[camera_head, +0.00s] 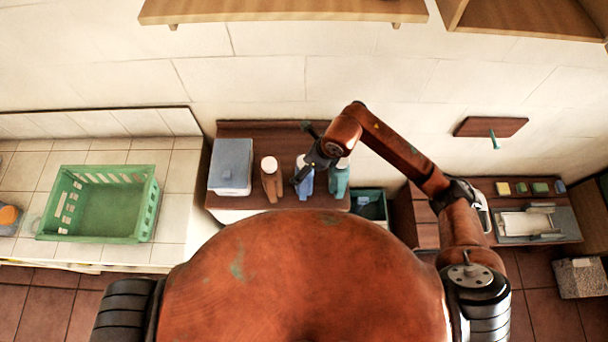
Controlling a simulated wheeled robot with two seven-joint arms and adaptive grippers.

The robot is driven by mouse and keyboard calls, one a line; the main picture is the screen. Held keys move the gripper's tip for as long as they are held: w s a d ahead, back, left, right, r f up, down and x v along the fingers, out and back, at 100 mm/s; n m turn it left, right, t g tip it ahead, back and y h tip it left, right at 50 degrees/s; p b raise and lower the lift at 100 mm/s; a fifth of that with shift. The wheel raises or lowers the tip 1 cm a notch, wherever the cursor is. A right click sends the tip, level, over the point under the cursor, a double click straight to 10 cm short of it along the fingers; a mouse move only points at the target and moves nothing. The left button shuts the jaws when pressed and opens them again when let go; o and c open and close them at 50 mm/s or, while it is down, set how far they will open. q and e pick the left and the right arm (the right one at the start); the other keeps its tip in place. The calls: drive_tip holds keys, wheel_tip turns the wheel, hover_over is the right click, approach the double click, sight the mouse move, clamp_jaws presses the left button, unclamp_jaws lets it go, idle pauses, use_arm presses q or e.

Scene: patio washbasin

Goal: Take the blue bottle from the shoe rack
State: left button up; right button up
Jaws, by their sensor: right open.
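The blue bottle (306,186) with a pale cap stands on the dark brown wooden shoe rack (240,130) against the wall. It is between a brown bottle (270,182) on its left and a teal bottle (340,182) on its right. My right gripper (303,158) is open, at the upper part of the blue bottle, and partly covers it. One dark finger shows along the bottle's left side; whether it touches the bottle I cannot tell. My left gripper is out of view.
A grey-blue lidded box (231,165) stands at the rack's left end. A green crate (148,205) sits on the tiled counter at left. A dark green bin (370,205) is right of the rack. A wooden shelf (280,10) hangs above.

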drive_tip(key=shift+r, duration=0.15)
drive_tip(key=c, duration=2.1)
